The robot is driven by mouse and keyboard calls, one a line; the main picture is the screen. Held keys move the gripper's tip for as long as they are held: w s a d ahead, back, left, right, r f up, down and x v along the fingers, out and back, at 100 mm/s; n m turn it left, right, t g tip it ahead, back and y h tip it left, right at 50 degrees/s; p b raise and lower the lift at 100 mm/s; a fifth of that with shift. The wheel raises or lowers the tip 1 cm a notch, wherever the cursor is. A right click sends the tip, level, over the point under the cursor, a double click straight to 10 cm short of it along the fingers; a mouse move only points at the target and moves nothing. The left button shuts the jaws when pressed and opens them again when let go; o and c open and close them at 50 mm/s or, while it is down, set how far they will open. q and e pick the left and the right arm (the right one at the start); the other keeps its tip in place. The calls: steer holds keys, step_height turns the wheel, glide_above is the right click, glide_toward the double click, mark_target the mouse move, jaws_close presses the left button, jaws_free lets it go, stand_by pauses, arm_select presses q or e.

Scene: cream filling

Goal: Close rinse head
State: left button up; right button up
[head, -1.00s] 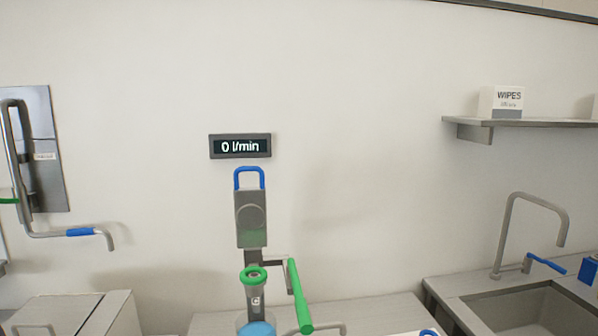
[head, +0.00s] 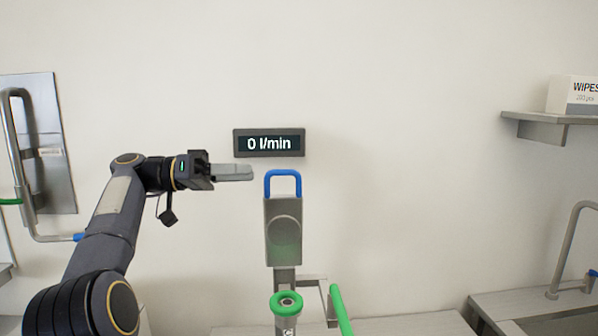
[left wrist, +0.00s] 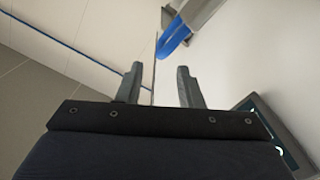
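The rinse head appears to be the grey upright unit (head: 283,232) with a blue loop handle (head: 283,175) on top, in the middle of the head view. My left gripper (head: 250,173) reaches in from the left, a little left of the blue handle and about level with it. In the left wrist view its two fingers (left wrist: 157,88) stand apart with a gap between them, and nothing is held. The blue handle (left wrist: 174,40) shows beyond the fingertips there, apart from them. My right gripper is in neither view.
A display (head: 269,143) reading 0 l/min hangs on the wall just above the handle. A green ring (head: 286,303) and a green lever (head: 340,310) are below the unit. A shelf (head: 550,122) with a wipes box (head: 575,95) is at right. The wall space between is clear.

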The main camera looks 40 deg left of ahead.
mark_target(285, 171)
arm_select(q)
steer(key=p+x, duration=0.1)
steer(key=x, duration=0.8)
steer(key=shift+r+p, duration=0.1)
steer(key=shift+p, duration=0.2)
steer(key=shift+w+d, duration=0.3)
jaws_close()
